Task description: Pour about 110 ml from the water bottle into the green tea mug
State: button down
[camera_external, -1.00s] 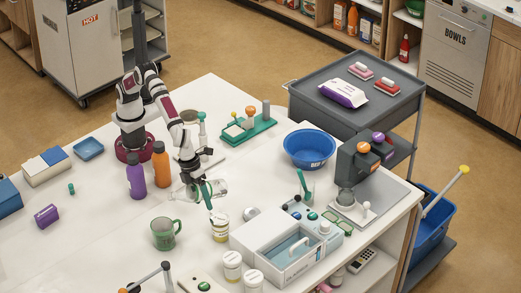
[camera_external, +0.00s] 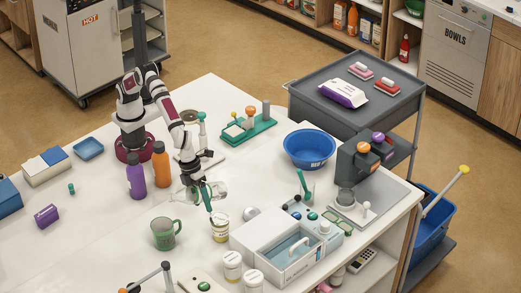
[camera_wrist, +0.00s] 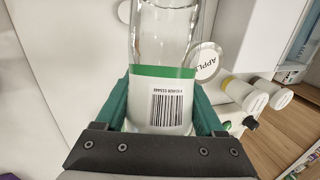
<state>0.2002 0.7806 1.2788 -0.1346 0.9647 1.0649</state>
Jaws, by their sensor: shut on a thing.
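The clear water bottle, with a green and white barcode label (camera_wrist: 165,100), is between the two green fingers of my gripper (camera_wrist: 162,108) in the wrist view. My gripper is shut on it. In the external view my gripper (camera_external: 207,198) holds the clear bottle (camera_external: 217,189) near the table's middle, beside a labelled jar. The bottle looks tilted there; its mouth and water level are hard to make out. The green tea mug (camera_external: 163,235) stands upright on the table, left of and nearer the camera than my gripper, apart from the bottle. Its inside is not clear.
A white jar (camera_external: 220,231) stands just in front of my gripper; its lid reads APPL in the wrist view (camera_wrist: 206,62). Purple (camera_external: 136,181) and orange (camera_external: 160,166) bottles stand behind the mug. A white bin (camera_external: 285,250) is at right.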

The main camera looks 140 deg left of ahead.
aim_at(179, 200)
jog(key=shift+h, duration=0.6)
jog(key=f, duration=0.5)
jog(key=shift+s+d, duration=0.1)
jog(key=shift+d, duration=0.25)
jog(key=shift+d+f+h, duration=0.2)
jog(key=shift+d+h, duration=0.1)
jog(key=shift+h, duration=0.2)
jog(key=d+r+h, duration=0.1)
jog(key=r, duration=0.1)
jog(key=d+r+h, duration=0.1)
jog(key=d+r+h+b, duration=0.1)
jog(key=r, duration=0.1)
jog(key=shift+s+r+n+g+h, duration=0.1)
jog(key=shift+r+n+g+h, duration=0.2)
jog(key=shift+r+n, duration=0.1)
jog(key=shift+s+d+r+n+h+b, duration=0.2)
jog(key=shift+d+r+h, duration=0.3)
jog(key=shift+r+h, duration=0.6)
jog(key=shift+w+d+r+n+h+b, duration=0.15)
jog(key=shift+d+r+h+b, duration=0.3)
jog(key=shift+h, duration=1.1)
jog(key=shift+s+d+r+n+h+b, duration=0.15)
jog(key=shift+d+r+h, duration=0.4)
jog(key=shift+r+h, duration=0.6)
jog(key=shift+f, duration=0.2)
